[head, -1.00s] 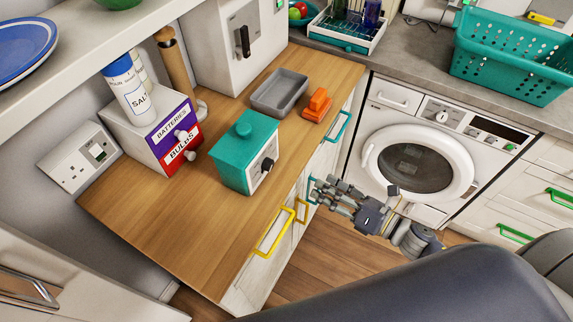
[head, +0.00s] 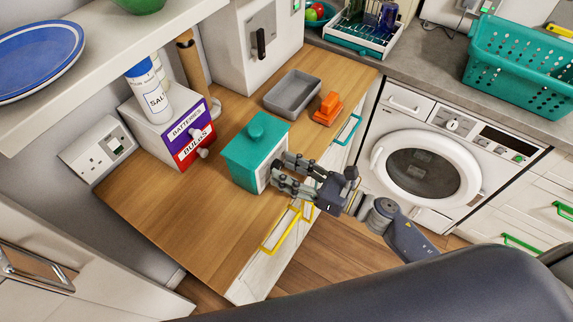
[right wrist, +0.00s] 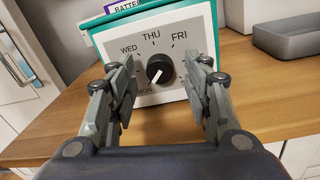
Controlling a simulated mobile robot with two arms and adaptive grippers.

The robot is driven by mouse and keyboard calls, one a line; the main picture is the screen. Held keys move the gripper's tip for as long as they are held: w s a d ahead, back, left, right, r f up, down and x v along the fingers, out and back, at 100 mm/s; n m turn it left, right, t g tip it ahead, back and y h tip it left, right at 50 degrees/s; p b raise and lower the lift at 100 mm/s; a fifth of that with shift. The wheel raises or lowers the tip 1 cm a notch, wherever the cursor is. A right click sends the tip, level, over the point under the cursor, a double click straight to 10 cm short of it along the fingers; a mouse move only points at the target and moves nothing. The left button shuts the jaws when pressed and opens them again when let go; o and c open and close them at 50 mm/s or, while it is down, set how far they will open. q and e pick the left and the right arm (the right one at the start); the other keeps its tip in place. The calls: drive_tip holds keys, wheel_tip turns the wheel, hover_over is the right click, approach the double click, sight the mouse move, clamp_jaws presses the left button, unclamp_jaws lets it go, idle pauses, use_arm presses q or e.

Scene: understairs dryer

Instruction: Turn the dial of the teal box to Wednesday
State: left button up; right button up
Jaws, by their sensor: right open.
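The teal box (head: 252,150) stands on the wooden counter with its white dial face toward my right gripper (head: 279,172). In the right wrist view its black dial (right wrist: 160,69) shows between my fingers, its white mark pointing down-left, toward the MON label (right wrist: 145,91). The WED label (right wrist: 129,50) is at upper left, with THU and FRI further round. The left finger covers part of the face. My right gripper is open, its fingers on either side of the dial; I cannot tell whether they touch it. In the head view the gripper hides the dial. My left gripper is not in view.
A grey tray (head: 292,94) and an orange object (head: 328,108) lie behind the box. A drawer unit labelled BATTERIES and BULBS (head: 172,130) stands to its left. Yellow handles (head: 281,232) stick out below the counter edge. The counter's near end is clear.

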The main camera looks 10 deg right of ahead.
drive_tip(key=shift+w+a, duration=0.3)
drive_tip(key=shift+a, duration=0.05)
drive_tip(key=shift+c, duration=0.6)
drive_tip(key=c, duration=1)
drive_tip(key=shift+o, duration=0.2)
drive_tip(key=shift+m, duration=0.3)
drive_tip(key=m, duration=0.3)
drive_tip(key=shift+f+b, duration=0.1)
drive_tip(key=shift+b, duration=0.2)
drive_tip(key=m, duration=0.5)
drive_tip(key=shift+t, duration=0.3)
drive_tip(key=m+p, duration=0.1)
drive_tip(key=m, duration=0.4)
drive_tip(key=shift+s, duration=0.1)
drive_tip(key=shift+m+t+p, duration=0.3)
drive_tip(key=shift+m+p, duration=0.15)
drive_tip(key=shift+m, duration=1.95)
clamp_jaws()
